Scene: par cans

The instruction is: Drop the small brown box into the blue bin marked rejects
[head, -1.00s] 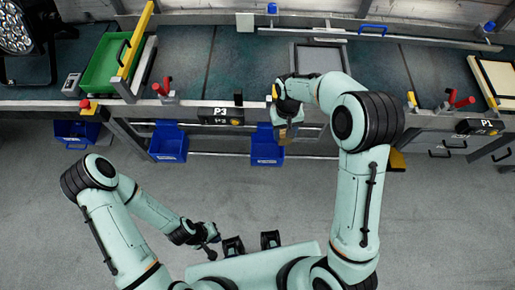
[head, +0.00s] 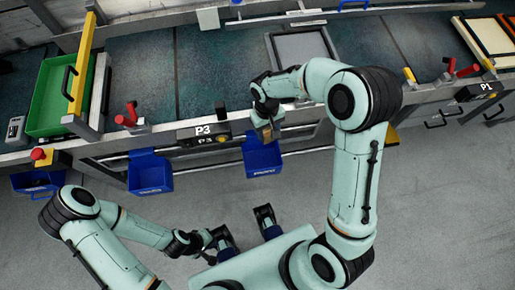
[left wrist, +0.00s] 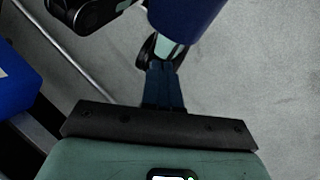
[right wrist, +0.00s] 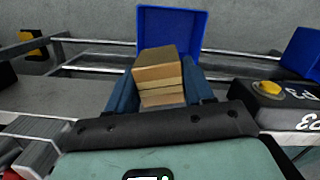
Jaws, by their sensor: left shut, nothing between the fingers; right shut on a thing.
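The small brown box (right wrist: 160,72) is held between the blue fingers of my right gripper (right wrist: 165,92). In the head view my right gripper (head: 267,131) with the box (head: 266,133) is just above the front edge of the workbench, near a blue bin (head: 262,160). In the right wrist view that blue bin (right wrist: 172,28) shows directly beyond the box, which partly covers it. I cannot read the label on this bin. My left gripper (head: 207,241) is shut and empty, low beside my base; its closed fingers (left wrist: 164,80) show in the left wrist view.
Two more blue bins hang along the bench front, one at the middle left (head: 150,176) and one at the far left (head: 38,181). A P3 sign box (head: 207,133) is left of my right gripper. A green tray (head: 57,95) sits on the bench. Grey floor is clear.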

